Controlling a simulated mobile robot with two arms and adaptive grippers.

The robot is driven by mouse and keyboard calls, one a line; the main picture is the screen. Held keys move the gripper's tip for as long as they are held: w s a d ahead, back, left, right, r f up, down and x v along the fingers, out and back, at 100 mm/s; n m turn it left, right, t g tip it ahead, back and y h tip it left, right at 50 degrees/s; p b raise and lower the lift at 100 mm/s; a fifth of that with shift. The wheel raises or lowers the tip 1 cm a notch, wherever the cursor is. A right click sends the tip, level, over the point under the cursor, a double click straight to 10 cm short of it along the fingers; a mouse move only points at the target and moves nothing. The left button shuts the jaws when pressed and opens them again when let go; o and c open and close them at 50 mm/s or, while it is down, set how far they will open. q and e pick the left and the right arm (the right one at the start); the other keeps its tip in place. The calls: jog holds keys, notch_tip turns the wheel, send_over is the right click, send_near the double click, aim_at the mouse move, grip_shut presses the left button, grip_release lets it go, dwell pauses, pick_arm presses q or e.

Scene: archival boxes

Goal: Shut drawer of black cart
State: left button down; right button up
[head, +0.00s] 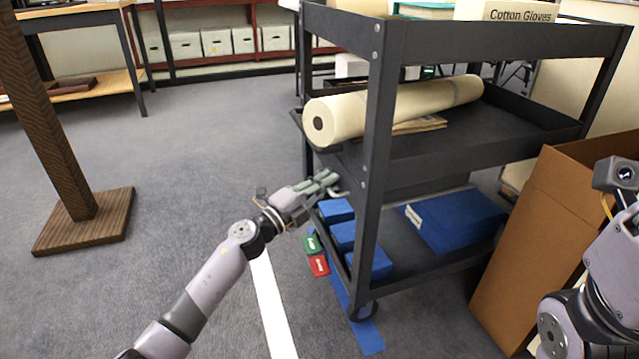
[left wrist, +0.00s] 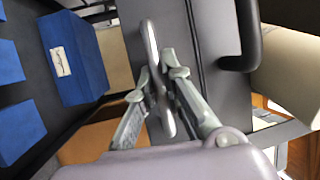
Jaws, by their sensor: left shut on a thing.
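The black cart (head: 378,130) stands right of centre in the head view, with shelves at several heights. Its dark grey drawer front (left wrist: 205,60) fills the middle of the left wrist view, with a pale metal handle (left wrist: 153,45) on it. My left gripper (head: 325,184) is at the cart's left side, below the middle shelf. In the left wrist view my left gripper (left wrist: 162,92) has its fingers closed around the handle bar. How far the drawer stands out is hard to tell. My right arm shows at the right edge; its fingers are out of view.
A rolled tan sheet (head: 400,105) lies on the middle shelf. Blue boxes (head: 455,218) sit on the bottom shelf. A cardboard box (head: 545,230) stands close right of the cart. A wooden post (head: 60,150) stands left; carpet between is clear.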

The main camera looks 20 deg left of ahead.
pick_arm(q)
jog(key=c, duration=2)
grip_release()
jog(key=shift+w+d, duration=0.1)
jog(key=shift+d, duration=0.1)
jog(key=shift+o, duration=0.2)
jog(key=shift+s+a+f, duration=0.15)
jog(key=shift+s+a, duration=0.1)
jog(key=shift+s, duration=0.05)
jog(key=v, duration=1.1)
jog(key=shift+s, duration=0.1)
